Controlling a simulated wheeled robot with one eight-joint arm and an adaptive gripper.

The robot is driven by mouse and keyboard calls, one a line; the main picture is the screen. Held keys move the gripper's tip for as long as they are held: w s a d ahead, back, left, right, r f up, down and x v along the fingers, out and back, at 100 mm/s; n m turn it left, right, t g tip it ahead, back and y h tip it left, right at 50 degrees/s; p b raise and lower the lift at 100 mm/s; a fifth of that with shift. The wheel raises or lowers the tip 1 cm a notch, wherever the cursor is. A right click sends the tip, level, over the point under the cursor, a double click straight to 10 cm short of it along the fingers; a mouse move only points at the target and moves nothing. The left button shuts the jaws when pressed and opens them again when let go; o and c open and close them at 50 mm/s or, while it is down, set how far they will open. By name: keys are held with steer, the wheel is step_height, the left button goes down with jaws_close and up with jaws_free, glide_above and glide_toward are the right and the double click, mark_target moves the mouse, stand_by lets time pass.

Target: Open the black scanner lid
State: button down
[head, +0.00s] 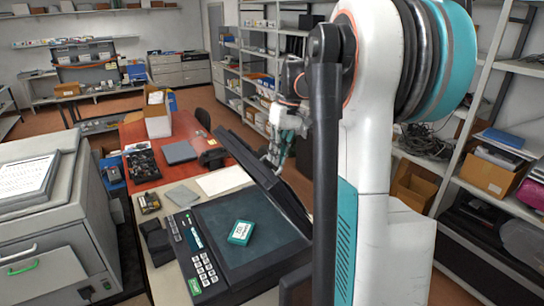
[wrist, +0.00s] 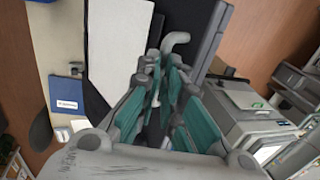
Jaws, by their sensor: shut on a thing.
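The black scanner (head: 205,235) stands on the table, with its keypad at the left and its dark glass bed showing. Its black lid (head: 262,178) is raised and tilted up along the far right side of the bed. A teal box with a white label (head: 241,232) lies on the glass. My gripper (head: 283,146) is at the lid's upper edge and shut on it; the exact contact is partly hidden. In the wrist view its teal-padded fingers (wrist: 165,85) are close together beside the dark lid (wrist: 198,28), near a grey hooked piece (wrist: 176,38).
A large grey machine (head: 50,220) stands at the left. A red table (head: 165,150) with a box and trays is behind the scanner. Shelves (head: 470,150) with cartons line the right. Several small items lie left of the scanner.

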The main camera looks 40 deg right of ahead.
steer(key=shift+s+d+f, duration=0.25)
steer(key=shift+d+f, duration=0.25)
steer(key=shift+d, duration=0.05)
steer(key=c, duration=2)
jaws_free()
steer(key=o, duration=0.5)
steer(key=shift+s+d+f, duration=0.1)
steer(key=shift+d+f, duration=0.05)
steer(key=shift+d, duration=0.6)
steer(key=shift+a, duration=0.3)
steer(key=shift+c, duration=0.9)
steer(key=v, duration=1.2)
steer(key=shift+w+a+r, duration=0.2)
steer(key=shift+a+r, duration=0.05)
steer(key=shift+a, duration=0.05)
steer(key=shift+a, duration=0.1)
